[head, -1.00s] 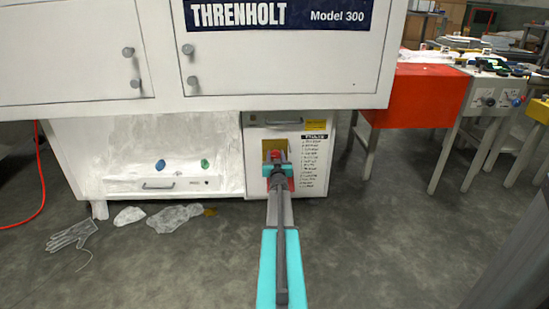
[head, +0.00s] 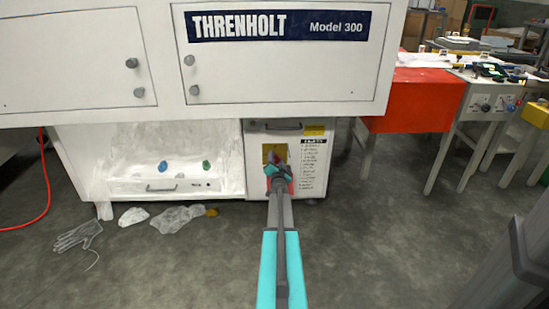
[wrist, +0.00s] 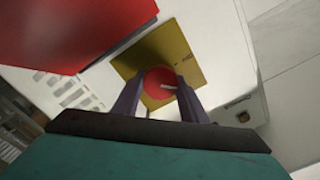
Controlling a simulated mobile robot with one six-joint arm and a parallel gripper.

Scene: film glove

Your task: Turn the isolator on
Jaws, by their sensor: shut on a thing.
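The isolator is a round red knob (wrist: 158,80) with a white mark on its face, set on a yellow plate (wrist: 190,58). The plate (head: 267,150) also shows on the lower white cabinet in the head view, where my gripper hides most of the knob. My gripper (wrist: 158,92) has one dark finger on each side of the knob and is shut on it. In the head view my gripper (head: 277,163) is at the plate and looks rolled. In the wrist view the white mark lies roughly sideways.
The white THRENHOLT cabinet (head: 150,35) overhangs above. A white drawer (head: 125,187) is left of the lower cabinet. A glove (head: 78,236) and crumpled film (head: 175,218) lie on the floor. A red-sided table (head: 415,100) stands right. A large red surface (wrist: 75,30) fills the wrist view's upper left.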

